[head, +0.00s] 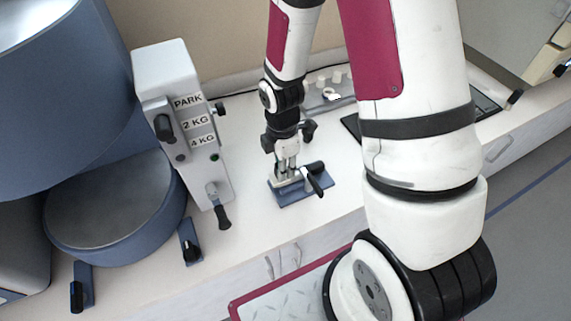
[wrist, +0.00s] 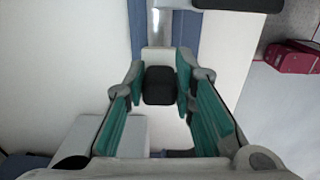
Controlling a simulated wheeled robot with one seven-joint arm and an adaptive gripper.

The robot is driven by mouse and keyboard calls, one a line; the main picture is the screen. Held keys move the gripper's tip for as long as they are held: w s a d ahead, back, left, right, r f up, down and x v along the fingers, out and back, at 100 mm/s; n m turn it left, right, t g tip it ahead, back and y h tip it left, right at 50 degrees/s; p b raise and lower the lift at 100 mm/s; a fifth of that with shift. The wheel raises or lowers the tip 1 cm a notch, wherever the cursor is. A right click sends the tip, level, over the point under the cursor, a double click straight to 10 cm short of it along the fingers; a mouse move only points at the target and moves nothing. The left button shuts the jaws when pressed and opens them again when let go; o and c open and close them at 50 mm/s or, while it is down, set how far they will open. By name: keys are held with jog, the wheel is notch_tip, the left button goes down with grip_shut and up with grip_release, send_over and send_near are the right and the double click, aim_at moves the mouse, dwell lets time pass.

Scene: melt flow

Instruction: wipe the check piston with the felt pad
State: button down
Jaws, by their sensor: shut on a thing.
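My gripper (head: 287,160) points down over a small blue base plate (head: 306,192) on the white bench. In the wrist view its teal-lined fingers (wrist: 160,88) are shut on a black block (wrist: 160,86), seemingly the grip of the felt pad. A pale block (wrist: 156,58), likely the felt, shows just beyond it. A shiny metal rod (wrist: 165,22), seemingly the check piston, lies over the blue plate past the pale block. Whether they touch is unclear.
A grey unit (head: 178,110) labelled PARK, 2 KG and 4 KG stands to the left, with a black-handled lever (head: 222,216) low on its front. Small blue holders with black handles (head: 190,243) (head: 80,288) sit further left. The bench front edge is close.

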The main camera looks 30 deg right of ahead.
jog(key=shift+r+p, duration=1.5)
jog(key=shift+r, duration=1.55)
jog(key=shift+r+p, duration=0.75)
jog(key=shift+r, duration=0.75)
